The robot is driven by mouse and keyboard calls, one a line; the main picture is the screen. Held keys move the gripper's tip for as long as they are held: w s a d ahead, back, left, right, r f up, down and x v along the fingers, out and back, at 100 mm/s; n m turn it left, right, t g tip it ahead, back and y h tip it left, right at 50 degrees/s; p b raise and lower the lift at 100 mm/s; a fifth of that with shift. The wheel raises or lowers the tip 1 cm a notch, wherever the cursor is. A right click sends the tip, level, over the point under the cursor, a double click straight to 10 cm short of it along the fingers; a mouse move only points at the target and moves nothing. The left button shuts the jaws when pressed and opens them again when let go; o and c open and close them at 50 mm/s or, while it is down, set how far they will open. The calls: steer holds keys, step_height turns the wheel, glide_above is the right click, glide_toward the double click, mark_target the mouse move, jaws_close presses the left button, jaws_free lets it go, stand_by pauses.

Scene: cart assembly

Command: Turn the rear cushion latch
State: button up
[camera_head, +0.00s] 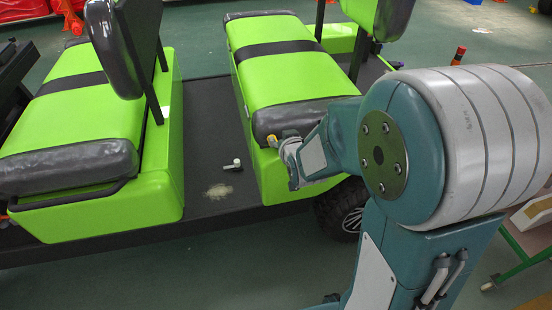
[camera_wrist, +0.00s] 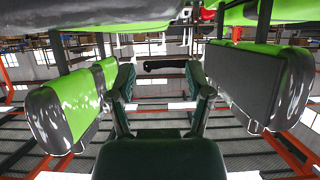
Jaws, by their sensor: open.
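The rear seat cushion (camera_head: 290,78) is bright green with a dark grey edge and a black band, and it lies on a green seat base (camera_head: 258,160). My gripper (camera_head: 283,147) is at the cushion's near grey end, close to the base's upper edge. In the wrist view, my gripper (camera_wrist: 161,80) is open, its two fingers apart. A short black bar (camera_wrist: 165,64) shows between and beyond the fingertips; I cannot tell if it is the latch. A small yellow piece (camera_head: 272,140) shows beside my gripper. No latch is clearly recognisable in the head view.
The front green seat (camera_head: 85,110) stands to the left, with a dark cart floor (camera_head: 205,110) between the seats. A small white fitting (camera_head: 232,165) is on that floor. A black wheel (camera_head: 342,208) is below my gripper. A green-legged table (camera_head: 520,250) is at right.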

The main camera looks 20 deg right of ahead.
step_height(320, 180, down, 12)
steer(key=w+t, duration=0.2)
steer(key=t, duration=0.3)
steer(key=w, duration=0.9)
steer(key=shift+a, duration=0.2)
steer(key=shift+d, duration=0.2)
steer(key=c, duration=0.6)
